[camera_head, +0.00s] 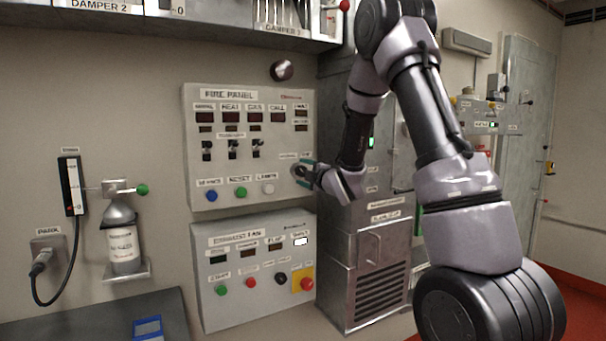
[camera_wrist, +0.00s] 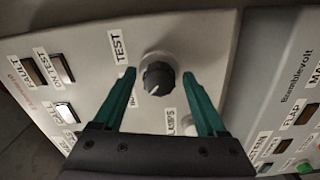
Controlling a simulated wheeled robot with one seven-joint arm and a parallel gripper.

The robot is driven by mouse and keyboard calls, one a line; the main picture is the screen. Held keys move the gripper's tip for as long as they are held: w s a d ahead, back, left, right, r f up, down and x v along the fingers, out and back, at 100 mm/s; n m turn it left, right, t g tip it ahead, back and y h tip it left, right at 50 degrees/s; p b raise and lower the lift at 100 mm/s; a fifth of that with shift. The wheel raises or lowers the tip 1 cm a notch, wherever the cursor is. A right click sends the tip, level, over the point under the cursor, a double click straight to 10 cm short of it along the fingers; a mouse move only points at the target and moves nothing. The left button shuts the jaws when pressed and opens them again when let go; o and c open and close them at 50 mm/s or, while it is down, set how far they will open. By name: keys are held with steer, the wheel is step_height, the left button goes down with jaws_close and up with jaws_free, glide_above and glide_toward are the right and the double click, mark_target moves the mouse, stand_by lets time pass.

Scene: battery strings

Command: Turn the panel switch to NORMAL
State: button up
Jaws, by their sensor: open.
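The panel switch is a dark rotary knob (camera_wrist: 158,78) on a pale round base, on the face of the fire panel (camera_head: 197,150). A TEST label (camera_wrist: 118,47) sits beside it in the wrist view; another label near it is partly hidden by a finger. A light pointer mark shows on the knob, but I cannot tell which label it points to. My gripper (camera_wrist: 158,85) is open, its two green fingers on either side of the knob, with gaps showing. In the head view my gripper (camera_head: 305,172) is at the panel's right edge and hides most of the knob.
The exhaust fan panel (camera_head: 205,300) with several buttons is just below. Blue (camera_head: 211,196), green (camera_head: 240,192) and white (camera_head: 268,188) buttons lie left of my gripper. A metal cabinet (camera_head: 338,240) stands close on the right. A gas bottle (camera_head: 122,240) hangs at left.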

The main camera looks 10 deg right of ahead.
steer(key=v, duration=1)
steer(key=shift+s, duration=0.25)
steer(key=shift+d, duration=0.1)
steer(key=s+d+r+m+g+h, duration=0.4)
steer(key=s+d+r+m+h, duration=0.3)
steer(key=m, duration=0.6)
steer(key=s+a+m+g+y, duration=0.1)
steer(key=s+m, duration=0.4)
steer(key=s, duration=0.6)
steer(key=s+a+m+g+y, duration=0.2)
steer(key=s+m+g, duration=0.3)
steer(key=s, duration=0.6)
steer(key=shift+s+a+r+m, duration=0.3)
steer(key=shift+a+r, duration=0.2)
steer(key=shift+a, duration=0.35)
